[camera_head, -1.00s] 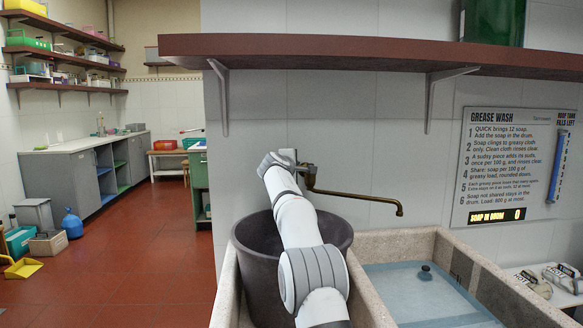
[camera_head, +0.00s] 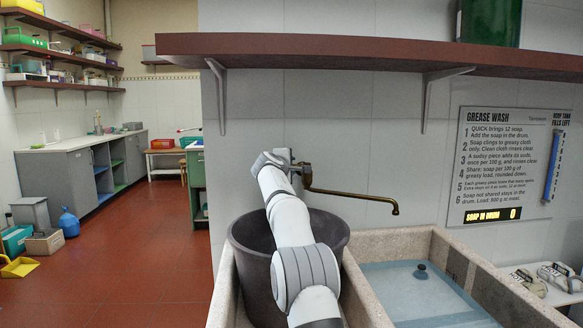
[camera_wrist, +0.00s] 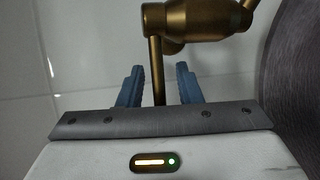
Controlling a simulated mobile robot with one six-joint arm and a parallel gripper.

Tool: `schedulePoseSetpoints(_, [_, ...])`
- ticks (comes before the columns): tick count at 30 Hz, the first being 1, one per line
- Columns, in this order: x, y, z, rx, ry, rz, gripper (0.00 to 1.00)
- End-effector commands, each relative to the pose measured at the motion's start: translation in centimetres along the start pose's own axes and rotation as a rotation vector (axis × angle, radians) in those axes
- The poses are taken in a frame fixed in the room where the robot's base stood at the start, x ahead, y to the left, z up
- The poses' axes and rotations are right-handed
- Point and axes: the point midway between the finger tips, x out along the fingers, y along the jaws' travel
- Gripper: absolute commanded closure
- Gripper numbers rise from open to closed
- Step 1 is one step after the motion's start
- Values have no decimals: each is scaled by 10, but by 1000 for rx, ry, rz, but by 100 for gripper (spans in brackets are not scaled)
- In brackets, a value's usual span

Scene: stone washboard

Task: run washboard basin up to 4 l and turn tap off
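The brass tap (camera_head: 350,194) is on the tiled wall, its spout reaching right above the washboard basin (camera_head: 447,241). The stone basin holds bluish water (camera_head: 405,283), with a dark round plug-like object (camera_head: 421,272) in it. I see no stream from the spout. My gripper (camera_wrist: 158,74) is at the left end of the tap. In the wrist view the brass tap body (camera_wrist: 195,18) is ahead, and a thin brass lever (camera_wrist: 156,72) stands between my two blue-grey fingers. The fingers are apart, with gaps beside the lever. In the head view my arm hides the fingers.
A dark drum (camera_head: 252,262) stands left of the basin, under my arm. A brown shelf (camera_head: 380,52) with brackets runs above. A sign (camera_head: 507,165) hangs on the wall at right. Grey-green objects (camera_head: 560,277) lie right of the basin. Red floor (camera_head: 140,260) is open at left.

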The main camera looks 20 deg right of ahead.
Motion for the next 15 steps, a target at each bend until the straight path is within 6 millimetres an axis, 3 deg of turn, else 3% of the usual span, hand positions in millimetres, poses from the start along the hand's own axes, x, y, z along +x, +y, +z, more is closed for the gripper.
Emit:
schedulePoseSetpoints(5, [-10, -1, 0, -1, -1, 1, 68])
schedulePoseSetpoints(15, [-57, -2, -1, -1, 2, 1, 68])
